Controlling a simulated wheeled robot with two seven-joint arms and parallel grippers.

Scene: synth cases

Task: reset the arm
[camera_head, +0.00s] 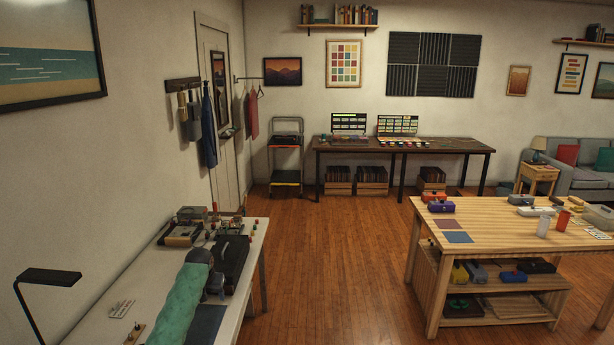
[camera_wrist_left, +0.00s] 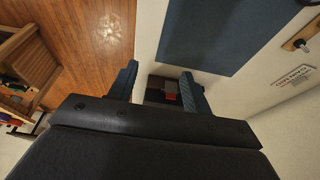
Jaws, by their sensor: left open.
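My left arm, in a teal sleeve, reaches in over the white table at the lower left of the head view. My left gripper (camera_head: 217,288) hangs near the table's front right edge, beside a black case (camera_head: 232,258). In the left wrist view the two fingers of my left gripper (camera_wrist_left: 160,72) stand apart with nothing held between them. A dark item with a red part (camera_wrist_left: 169,95) shows beyond the gap, partly hidden by the gripper. My right gripper is in neither view.
A black lamp (camera_head: 48,277) stands at the left. A wooden workbench (camera_head: 500,215) stands to the right. Open wooden floor (camera_head: 330,260) lies between.

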